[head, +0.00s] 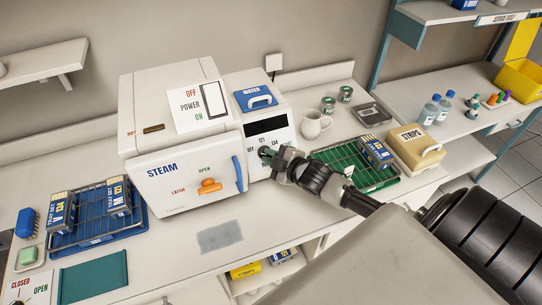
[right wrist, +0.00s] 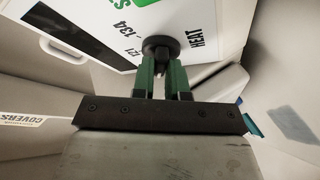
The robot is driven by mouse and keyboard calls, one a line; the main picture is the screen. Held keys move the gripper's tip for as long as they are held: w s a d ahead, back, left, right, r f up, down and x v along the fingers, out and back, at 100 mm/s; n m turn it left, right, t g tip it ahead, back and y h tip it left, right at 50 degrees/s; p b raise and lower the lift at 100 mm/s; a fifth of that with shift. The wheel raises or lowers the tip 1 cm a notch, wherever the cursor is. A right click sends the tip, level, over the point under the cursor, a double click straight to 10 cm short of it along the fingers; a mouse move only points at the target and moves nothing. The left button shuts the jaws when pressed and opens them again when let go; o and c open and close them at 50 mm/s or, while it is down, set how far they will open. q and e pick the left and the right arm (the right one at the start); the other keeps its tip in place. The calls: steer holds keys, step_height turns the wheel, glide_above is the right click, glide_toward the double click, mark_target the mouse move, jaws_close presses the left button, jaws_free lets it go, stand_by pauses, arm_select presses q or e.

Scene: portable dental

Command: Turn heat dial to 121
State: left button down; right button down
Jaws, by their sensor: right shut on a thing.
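The heat dial (right wrist: 160,46) is a small dark round knob on the white front panel of the steam machine (head: 190,140). In the right wrist view the panel is marked HEAT, with 121 and 134 printed beside the dial. My right gripper (right wrist: 161,70) is shut on the dial, its green fingers on either side of it. In the head view my right gripper (head: 266,153) is at the panel below the dark display (head: 265,125) and hides most of the dial. The dial's pointer is not clear. My left gripper is not in view.
A green rack (head: 378,183) with a blue box stands right of my right gripper, near a white mug (head: 315,124) and a STRIPS box (head: 417,150). A blue rack (head: 85,240) with boxes stands at left. The counter's front middle is mostly clear.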

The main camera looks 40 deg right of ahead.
steer(key=shift+m, duration=0.3)
steer(key=m+t+h, duration=0.1)
steer(key=m, duration=0.2)
steer(key=m+h, duration=0.1)
steer(key=m, duration=0.2)
steer(key=shift+a+f+t+h, duration=0.15)
steer(key=shift+a+t+h, duration=0.05)
steer(key=shift+t+h, duration=0.2)
steer(key=m+h, duration=0.2)
steer(key=m, duration=0.2)
steer(key=m+h+p, duration=0.1)
steer(key=m, duration=0.2)
steer(key=shift+a+m+h, duration=0.15)
steer(key=shift+m+h, duration=0.25)
steer(key=shift+m, duration=0.3)
steer(key=c, duration=1.1)
jaws_free()
steer(key=shift+c, duration=0.2)
steer(key=shift+s, duration=0.1)
